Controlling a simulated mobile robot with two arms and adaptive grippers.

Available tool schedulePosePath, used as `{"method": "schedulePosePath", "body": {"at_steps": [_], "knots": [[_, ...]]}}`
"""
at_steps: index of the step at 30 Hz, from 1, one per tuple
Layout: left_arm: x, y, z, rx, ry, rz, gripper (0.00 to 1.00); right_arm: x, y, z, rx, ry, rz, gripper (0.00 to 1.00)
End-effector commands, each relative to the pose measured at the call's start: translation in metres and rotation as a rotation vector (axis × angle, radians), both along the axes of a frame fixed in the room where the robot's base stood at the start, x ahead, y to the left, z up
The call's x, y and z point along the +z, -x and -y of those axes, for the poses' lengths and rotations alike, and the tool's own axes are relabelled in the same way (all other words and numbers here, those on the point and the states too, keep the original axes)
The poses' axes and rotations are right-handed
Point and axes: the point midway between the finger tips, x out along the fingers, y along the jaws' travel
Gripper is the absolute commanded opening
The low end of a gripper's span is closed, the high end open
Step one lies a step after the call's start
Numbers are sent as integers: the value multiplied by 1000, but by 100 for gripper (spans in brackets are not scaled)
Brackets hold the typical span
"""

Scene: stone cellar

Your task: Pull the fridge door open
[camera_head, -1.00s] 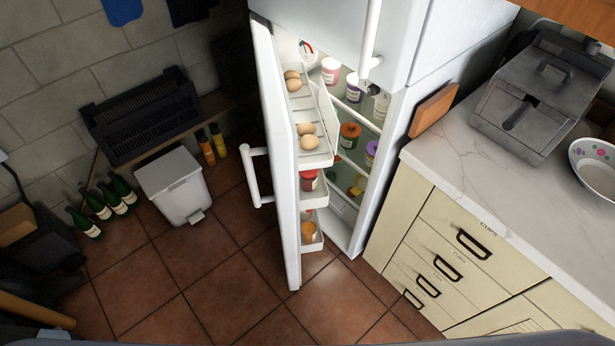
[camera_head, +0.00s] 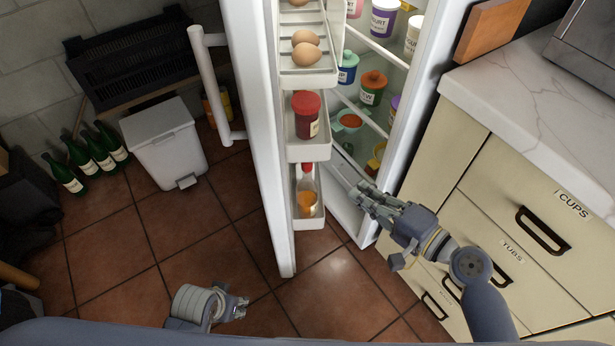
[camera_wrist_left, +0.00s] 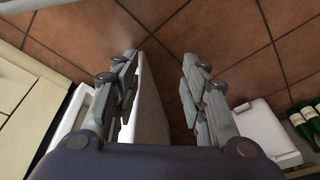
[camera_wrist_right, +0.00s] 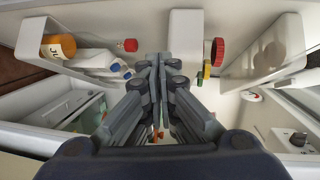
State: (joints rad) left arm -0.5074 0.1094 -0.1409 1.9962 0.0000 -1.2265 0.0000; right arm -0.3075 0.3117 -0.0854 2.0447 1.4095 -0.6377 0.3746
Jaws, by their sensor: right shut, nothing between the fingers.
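The white fridge door (camera_head: 262,150) stands partly open in the head view, with its bar handle (camera_head: 216,85) on the outer, left face. Egg rack and shelves (camera_head: 306,150) line its inner side. My right gripper (camera_head: 362,193) is shut and empty, in front of the gap between the door shelves and the fridge body (camera_head: 425,110). In the right wrist view its closed fingers (camera_wrist_right: 158,65) point in among the shelves. My left gripper (camera_head: 242,306) is low, left of the door and apart from the handle. In the left wrist view its fingers (camera_wrist_left: 160,75) are spread and empty.
Drawers (camera_head: 500,215) and a marble worktop (camera_head: 560,100) stand right of the fridge. A white pedal bin (camera_head: 165,145), green bottles (camera_head: 90,155) and a black crate (camera_head: 130,60) are at the left. Tiled floor (camera_head: 150,250) is clear left of the door.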

Motion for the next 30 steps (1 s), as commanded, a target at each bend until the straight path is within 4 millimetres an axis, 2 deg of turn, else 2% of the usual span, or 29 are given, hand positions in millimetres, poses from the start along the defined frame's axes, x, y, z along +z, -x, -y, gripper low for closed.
{"method": "schedulePosePath", "body": {"at_steps": [1,4,9,14,21,25,30], "knots": [[-5,-1,0,1,1,8,40,7,6,-6,28,-44,23,0],[4,-1,-1,2,0,13,40,33,16,-16,70,-109,50,0],[9,-1,-1,2,0,13,40,51,20,-24,95,-148,62,0],[-2,0,0,1,-1,5,40,54,6,-41,95,-150,65,0],[-24,1,0,-1,0,-5,40,54,-28,-81,94,-150,64,0],[-31,1,0,-1,-1,-7,40,53,-44,-101,94,-148,64,0],[-40,3,0,-2,-1,-12,40,51,-38,-126,92,-148,61,0]]}}
